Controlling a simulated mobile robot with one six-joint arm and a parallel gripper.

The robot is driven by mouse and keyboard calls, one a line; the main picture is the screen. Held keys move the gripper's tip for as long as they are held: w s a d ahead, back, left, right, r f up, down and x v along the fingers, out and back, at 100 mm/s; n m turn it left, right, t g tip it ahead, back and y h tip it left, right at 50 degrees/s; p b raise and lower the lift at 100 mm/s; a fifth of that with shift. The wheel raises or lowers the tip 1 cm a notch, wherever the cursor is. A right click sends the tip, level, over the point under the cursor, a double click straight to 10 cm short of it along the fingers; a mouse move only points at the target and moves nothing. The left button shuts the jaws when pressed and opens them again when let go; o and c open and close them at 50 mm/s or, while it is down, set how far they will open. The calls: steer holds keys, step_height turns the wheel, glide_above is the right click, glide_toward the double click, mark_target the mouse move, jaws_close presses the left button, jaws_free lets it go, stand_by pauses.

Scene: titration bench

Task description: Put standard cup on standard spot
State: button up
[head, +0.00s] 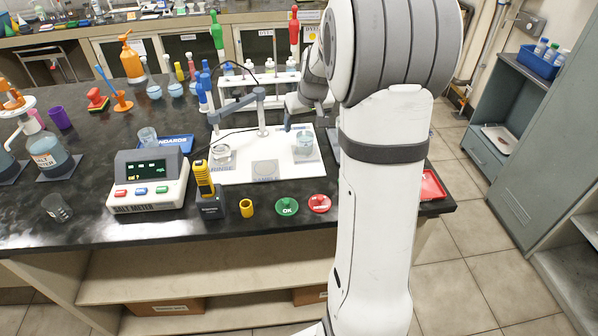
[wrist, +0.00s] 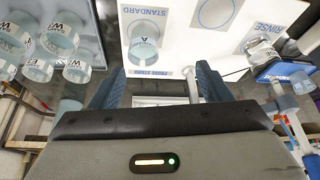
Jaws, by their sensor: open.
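A clear cup (head: 304,143) with pale contents stands upright on the right-hand spot of the white board (head: 236,176). In the head view my arm hides most of my gripper, which is behind and left of the cup.
The middle spot (head: 265,170) is empty. The salt meter (head: 148,182) and a blue STANDARDS tray (head: 178,143) are left.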

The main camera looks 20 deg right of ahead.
steer(key=s+a+r, duration=0.5)
steer(key=s+a, duration=0.5)
steer(key=s, duration=0.2)
steer(key=s+a+f+g, duration=0.1)
steer(key=s+a, duration=0.1)
steer(key=s, duration=0.6)
steer(key=s+a, duration=0.3)
steer(key=s, duration=0.5)
steer(key=shift+s+f+n+g, duration=0.35)
steer(key=shift+f+n+g, duration=0.05)
